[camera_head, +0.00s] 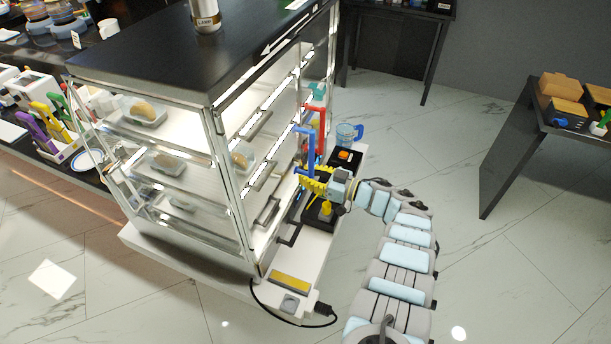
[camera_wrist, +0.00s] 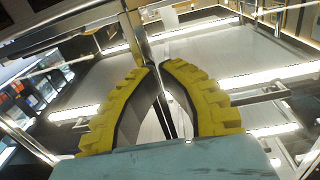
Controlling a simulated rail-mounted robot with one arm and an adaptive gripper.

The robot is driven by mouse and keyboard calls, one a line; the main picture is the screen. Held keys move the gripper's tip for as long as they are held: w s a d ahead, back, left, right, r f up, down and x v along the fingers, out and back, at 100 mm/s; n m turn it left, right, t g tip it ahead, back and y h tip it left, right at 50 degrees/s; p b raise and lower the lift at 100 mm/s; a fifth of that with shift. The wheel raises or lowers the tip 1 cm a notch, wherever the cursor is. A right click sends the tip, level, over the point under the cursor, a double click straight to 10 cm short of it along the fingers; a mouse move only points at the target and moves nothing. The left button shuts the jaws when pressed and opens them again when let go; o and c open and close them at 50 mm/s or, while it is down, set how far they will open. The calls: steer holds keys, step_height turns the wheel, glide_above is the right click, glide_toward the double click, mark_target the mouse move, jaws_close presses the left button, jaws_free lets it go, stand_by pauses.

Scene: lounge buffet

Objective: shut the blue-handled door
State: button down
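A glass display case (camera_head: 235,150) with a black top stands in the middle of the head view. A blue handle (camera_head: 311,152) shows at its right side, below and beside a red handle (camera_head: 322,124). The clear door panel with the blue handle is hard to make out, and I cannot tell how far it stands open. My gripper (camera_head: 312,183) has yellow fingers and is just below the blue handle; I cannot tell whether they touch. In the wrist view the fingertips (camera_wrist: 157,66) come close together with nothing visible held. The blue handle does not show there.
A white ledge along the case's right foot holds a yellow sponge-like block (camera_head: 291,283), a black device with a yellow knob (camera_head: 325,209), an orange button box (camera_head: 344,156) and a blue cup (camera_head: 347,134). A side table (camera_head: 510,150) stands right.

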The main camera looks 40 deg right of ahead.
steer(key=shift+w+a, duration=0.2)
steer(key=shift+w, duration=0.1)
steer(key=shift+s+d, duration=0.1)
steer(key=v, duration=1.3)
steer(key=shift+s+d, duration=0.25)
steer(key=shift+d, duration=0.05)
